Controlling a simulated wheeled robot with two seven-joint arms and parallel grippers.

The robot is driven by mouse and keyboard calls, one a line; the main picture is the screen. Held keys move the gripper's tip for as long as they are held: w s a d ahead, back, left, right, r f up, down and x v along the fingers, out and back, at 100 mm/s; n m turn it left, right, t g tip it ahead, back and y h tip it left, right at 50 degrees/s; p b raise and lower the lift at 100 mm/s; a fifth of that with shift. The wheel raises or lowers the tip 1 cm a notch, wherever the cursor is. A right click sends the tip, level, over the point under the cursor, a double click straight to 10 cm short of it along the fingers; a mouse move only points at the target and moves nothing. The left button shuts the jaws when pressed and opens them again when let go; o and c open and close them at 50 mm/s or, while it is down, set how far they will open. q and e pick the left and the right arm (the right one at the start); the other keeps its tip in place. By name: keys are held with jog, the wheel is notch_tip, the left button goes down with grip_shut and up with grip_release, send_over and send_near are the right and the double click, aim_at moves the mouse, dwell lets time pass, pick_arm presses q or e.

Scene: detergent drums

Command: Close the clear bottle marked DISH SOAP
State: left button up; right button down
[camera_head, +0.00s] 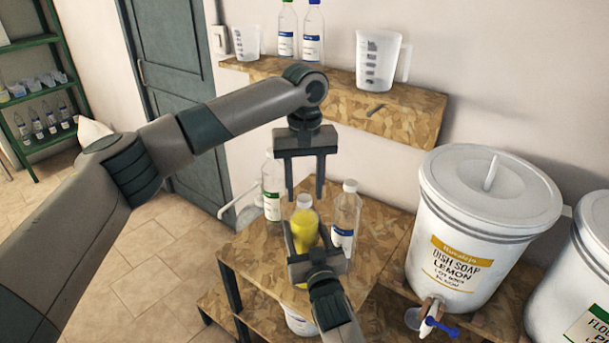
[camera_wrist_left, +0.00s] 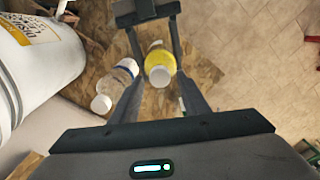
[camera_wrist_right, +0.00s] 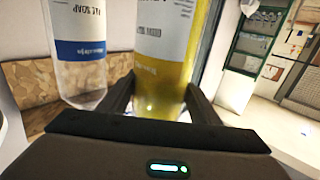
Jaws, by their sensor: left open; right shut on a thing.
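A clear bottle with yellow liquid (camera_head: 304,228) stands upright over the wooden stand, with a white cap (camera_head: 304,201) on its top. Its label shows in the right wrist view (camera_wrist_right: 165,40), but I cannot read it fully. My right gripper (camera_head: 301,245) is shut around the bottle's lower body. My left gripper (camera_head: 305,194) points straight down from above, open, its fingers on either side of the cap. In the left wrist view the cap (camera_wrist_left: 160,76) lies between those fingers, with gaps showing. I cannot tell how tightly the cap sits.
A white-capped clear bottle with a blue label (camera_head: 345,222) stands close on the right. A green-labelled bottle (camera_head: 271,188) stands behind left. A large white drum marked DISH SOAP LEMON (camera_head: 480,230) with a blue-handled tap (camera_head: 440,327) stands right. A wall shelf (camera_head: 400,115) holds jugs and bottles.

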pick_arm(q)
jog(key=shift+f, duration=0.65)
jog(key=shift+c, duration=0.7)
grip_shut()
